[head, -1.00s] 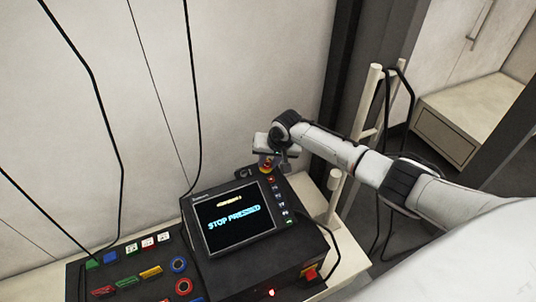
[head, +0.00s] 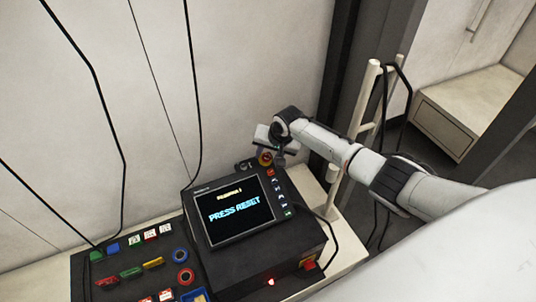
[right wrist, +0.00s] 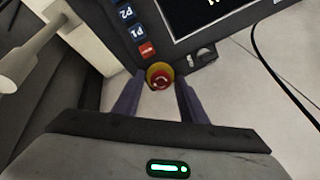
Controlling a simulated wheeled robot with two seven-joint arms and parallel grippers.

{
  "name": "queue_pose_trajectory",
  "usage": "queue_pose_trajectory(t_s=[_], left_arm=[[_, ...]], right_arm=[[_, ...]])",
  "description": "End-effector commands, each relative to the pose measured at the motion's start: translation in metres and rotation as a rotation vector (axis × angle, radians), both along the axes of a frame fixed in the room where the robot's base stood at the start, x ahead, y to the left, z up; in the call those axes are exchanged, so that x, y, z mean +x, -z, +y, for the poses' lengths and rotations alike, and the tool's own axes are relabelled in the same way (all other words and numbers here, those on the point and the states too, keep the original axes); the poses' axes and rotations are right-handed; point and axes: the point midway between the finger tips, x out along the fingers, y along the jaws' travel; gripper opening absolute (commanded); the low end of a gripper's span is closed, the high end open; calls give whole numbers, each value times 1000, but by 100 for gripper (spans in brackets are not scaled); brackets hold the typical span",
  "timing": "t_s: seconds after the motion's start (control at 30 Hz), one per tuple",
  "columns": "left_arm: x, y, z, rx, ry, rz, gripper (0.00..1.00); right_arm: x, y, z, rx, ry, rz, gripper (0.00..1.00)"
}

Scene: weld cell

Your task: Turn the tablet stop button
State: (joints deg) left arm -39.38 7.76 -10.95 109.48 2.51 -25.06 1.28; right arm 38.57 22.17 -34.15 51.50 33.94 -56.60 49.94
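The tablet (head: 240,213) stands on a black console box, and its screen reads "PRESS RESET". Its stop button (head: 265,158) is red with a yellow collar, at the far corner of the box. It also shows in the right wrist view (right wrist: 159,76), with an arrow mark on its red cap. My right gripper (right wrist: 159,92) is open, its two fingers on either side of the button with gaps between them and it. In the head view the right gripper (head: 274,153) is right at the button and partly hides it. My left gripper is not in view.
Small keys and a red button (right wrist: 147,50) sit beside the stop button, and a black knob (right wrist: 206,56) is on its other side. A panel with coloured blocks and rings (head: 130,272) lies left of the tablet. A pale post (head: 363,100) stands near my right arm.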

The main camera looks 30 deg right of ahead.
Motion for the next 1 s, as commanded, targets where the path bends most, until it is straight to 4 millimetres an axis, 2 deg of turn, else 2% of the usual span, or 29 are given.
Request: queue_pose_trajectory(t_s=[0.3,0.43,0.8,1.0], left_arm=[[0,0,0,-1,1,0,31],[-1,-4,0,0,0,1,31],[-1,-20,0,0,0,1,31],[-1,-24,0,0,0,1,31]], right_arm=[[0,-1,0,-1,0,-1,43],[-3,-9,0,0,0,-1,43],[-27,-65,-2,-1,-1,-2,43],[-38,-88,-3,-1,-1,-1,43]])
